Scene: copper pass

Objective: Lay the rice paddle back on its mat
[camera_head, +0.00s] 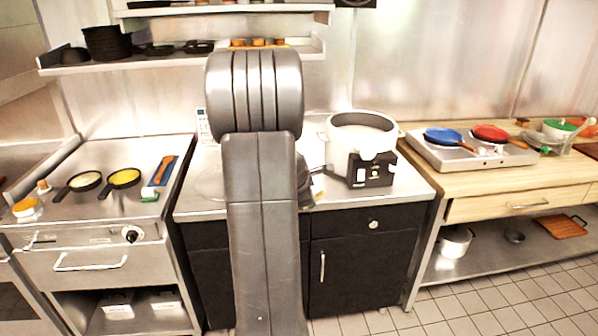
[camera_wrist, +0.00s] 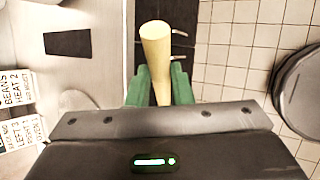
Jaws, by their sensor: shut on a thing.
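In the wrist view, my gripper (camera_wrist: 160,88) has its green fingers shut on a pale wooden handle-like piece (camera_wrist: 156,42), which I take for the rice paddle. Its rounded end points away from my gripper; the rest is hidden. It is held over the front edge of the counter, with floor tiles and dark cabinet below. A dark flat rectangle (camera_wrist: 67,43) lies on the pale counter to the left, apart from the paddle; it may be the mat. In the head view my arm hides the gripper and most of the counter in front of it.
A white rice cooker (camera_head: 340,135) stands open on the counter right of my arm. Left are two pans and a wooden utensil (camera_head: 164,170) on a blue rest. Blue and red pans (camera_head: 490,133) sit on a hob at right. Printed labels (camera_wrist: 17,95) lie at the wrist view's left.

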